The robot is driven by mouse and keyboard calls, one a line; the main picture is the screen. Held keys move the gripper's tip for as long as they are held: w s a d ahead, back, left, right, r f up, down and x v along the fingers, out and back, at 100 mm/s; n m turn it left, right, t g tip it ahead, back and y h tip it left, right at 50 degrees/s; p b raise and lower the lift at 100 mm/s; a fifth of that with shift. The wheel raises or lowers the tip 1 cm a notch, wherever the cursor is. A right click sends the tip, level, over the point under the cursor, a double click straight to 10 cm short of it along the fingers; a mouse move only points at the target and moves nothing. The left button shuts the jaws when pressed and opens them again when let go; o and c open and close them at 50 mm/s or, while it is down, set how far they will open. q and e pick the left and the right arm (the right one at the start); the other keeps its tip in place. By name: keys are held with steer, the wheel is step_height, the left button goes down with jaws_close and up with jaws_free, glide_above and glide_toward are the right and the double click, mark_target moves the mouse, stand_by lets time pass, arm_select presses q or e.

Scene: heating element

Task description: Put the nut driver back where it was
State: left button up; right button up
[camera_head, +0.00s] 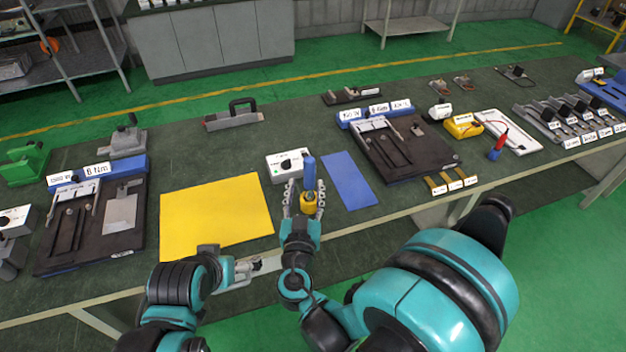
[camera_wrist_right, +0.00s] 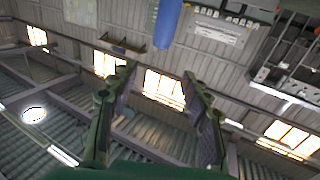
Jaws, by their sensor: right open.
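A tool with a blue handle (camera_head: 309,169), which looks like the nut driver, stands upright over a small yellow holder (camera_head: 309,201) near the table's front edge. Whether it is seated in the holder is hard to tell. My right gripper (camera_head: 305,187) is open, with its fingers spread on either side of the yellow piece. In the right wrist view the blue handle (camera_wrist_right: 167,22) is at the top, beyond the open, empty-looking fingers (camera_wrist_right: 160,75). My left gripper (camera_head: 255,268) is low at the table's front edge, below the yellow mat; its jaw state is unclear.
A yellow mat (camera_head: 215,215) lies left of the right gripper and a blue mat (camera_head: 349,181) right of it. A white box with a dial (camera_head: 285,165) is just behind. Black fixture trays (camera_head: 420,150) and a red-and-blue tool (camera_head: 498,146) are further right.

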steer(key=s+d+f+m+g+h, duration=0.1)
steer(key=d+g+h, duration=0.15)
steer(key=d, duration=0.55)
steer(key=s+d+f+g+h, duration=0.1)
steer(key=s+d+f+g, duration=0.1)
steer(key=d+g, duration=0.35)
steer(key=s+d+f+n+g+y, duration=0.1)
steer(key=s+d+g+y, duration=0.2)
steer(key=s, duration=1)
steer(key=shift+s+d+n+y, duration=0.2)
steer(key=shift+d+n+y, duration=0.2)
steer(key=shift+d+y, duration=0.6)
steer(key=shift+d, duration=0.15)
